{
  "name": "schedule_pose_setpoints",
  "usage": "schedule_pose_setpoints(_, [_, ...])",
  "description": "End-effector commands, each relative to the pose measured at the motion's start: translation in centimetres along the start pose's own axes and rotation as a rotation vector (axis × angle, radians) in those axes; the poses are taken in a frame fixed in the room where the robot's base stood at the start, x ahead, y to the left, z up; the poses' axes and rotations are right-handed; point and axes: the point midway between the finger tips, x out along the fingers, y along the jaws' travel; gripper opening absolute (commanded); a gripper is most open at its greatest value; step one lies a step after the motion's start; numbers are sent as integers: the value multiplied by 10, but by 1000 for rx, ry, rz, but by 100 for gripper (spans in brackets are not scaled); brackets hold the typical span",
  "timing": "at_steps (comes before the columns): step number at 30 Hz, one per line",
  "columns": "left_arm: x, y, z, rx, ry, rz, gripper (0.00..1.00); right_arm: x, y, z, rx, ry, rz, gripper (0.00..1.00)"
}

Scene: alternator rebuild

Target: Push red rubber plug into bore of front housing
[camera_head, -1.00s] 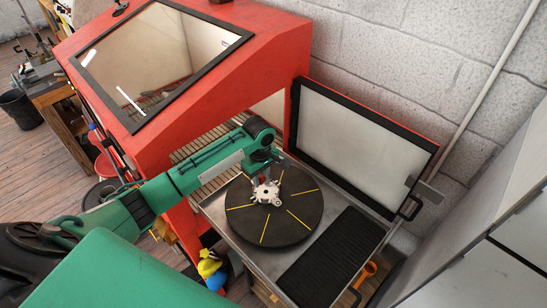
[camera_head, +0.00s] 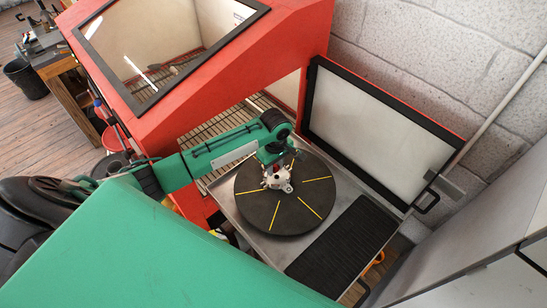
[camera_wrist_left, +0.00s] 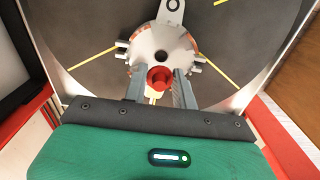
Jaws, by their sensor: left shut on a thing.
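The front housing (camera_head: 285,186) is a small silvery casting on the dark round turntable (camera_head: 310,212). In the left wrist view the housing (camera_wrist_left: 146,43) shows lugs around its rim and a dark round bore near its middle. My left gripper (camera_wrist_left: 159,84) is shut on the red rubber plug (camera_wrist_left: 158,79). The plug appears over the housing, just below the bore in that picture. I cannot tell whether it touches the housing. In the head view my left gripper (camera_head: 271,160) is directly at the housing, and the plug is hidden. My right gripper is not in view.
The turntable has yellow radial lines and sits on a metal tray beside a red cabinet (camera_head: 150,115). The cabinet's open door (camera_head: 375,130) stands behind the tray. A black ribbed mat (camera_head: 342,252) covers the tray's front right.

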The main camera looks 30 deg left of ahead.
Motion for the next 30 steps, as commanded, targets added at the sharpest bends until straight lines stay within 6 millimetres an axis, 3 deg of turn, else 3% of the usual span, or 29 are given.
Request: schedule_pose_setpoints(30, [7,0,6,1,0,1,6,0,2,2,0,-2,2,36])
